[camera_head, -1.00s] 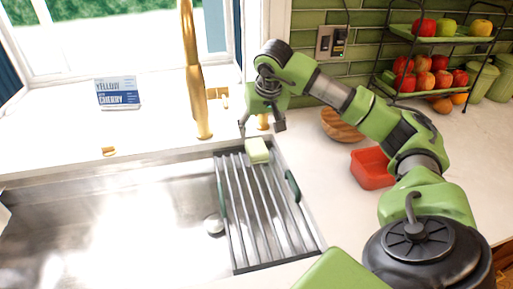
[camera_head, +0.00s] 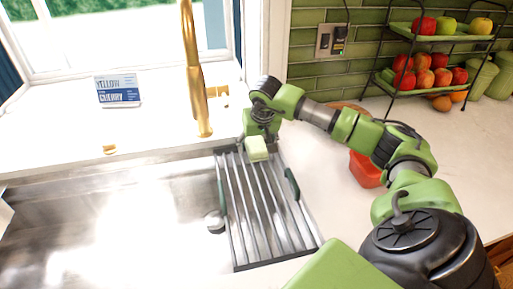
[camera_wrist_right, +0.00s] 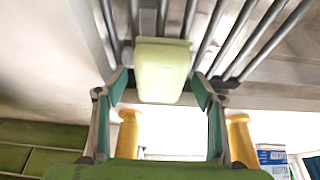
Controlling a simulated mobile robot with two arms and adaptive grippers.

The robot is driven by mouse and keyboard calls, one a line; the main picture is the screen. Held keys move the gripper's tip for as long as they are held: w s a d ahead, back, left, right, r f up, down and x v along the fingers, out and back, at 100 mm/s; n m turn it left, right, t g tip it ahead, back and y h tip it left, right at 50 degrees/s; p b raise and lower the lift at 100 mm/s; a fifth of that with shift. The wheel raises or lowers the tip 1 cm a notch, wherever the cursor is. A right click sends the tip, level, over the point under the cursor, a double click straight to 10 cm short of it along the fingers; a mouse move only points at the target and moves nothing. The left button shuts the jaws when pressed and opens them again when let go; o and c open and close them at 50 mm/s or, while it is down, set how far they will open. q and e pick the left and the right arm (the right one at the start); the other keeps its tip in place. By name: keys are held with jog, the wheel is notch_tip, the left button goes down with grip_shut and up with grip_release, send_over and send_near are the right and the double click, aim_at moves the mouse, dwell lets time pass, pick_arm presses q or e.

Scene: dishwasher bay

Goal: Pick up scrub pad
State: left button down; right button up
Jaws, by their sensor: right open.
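The scrub pad (camera_head: 257,148) is a pale yellow-green block at the far end of the metal drying rack (camera_head: 262,215), which lies over the right side of the sink. It also shows in the right wrist view (camera_wrist_right: 162,70). My right gripper (camera_head: 258,140) is directly above and behind the pad. In the right wrist view the open fingers of this gripper (camera_wrist_right: 161,88) stand on either side of the pad, with a gap visible near the tips. Whether they touch it cannot be told. My left gripper is not in view.
A gold faucet (camera_head: 194,75) rises behind the sink, left of my right gripper. A blue and white box (camera_head: 118,91) stands on the sill. A red container (camera_head: 364,169) and a wooden bowl, partly hidden by my arm, are on the right counter. A fruit stand (camera_head: 432,55) is behind.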

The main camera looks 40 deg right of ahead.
jog(key=shift+f, duration=0.25)
dwell(0.5)
jog(key=c, duration=1.1)
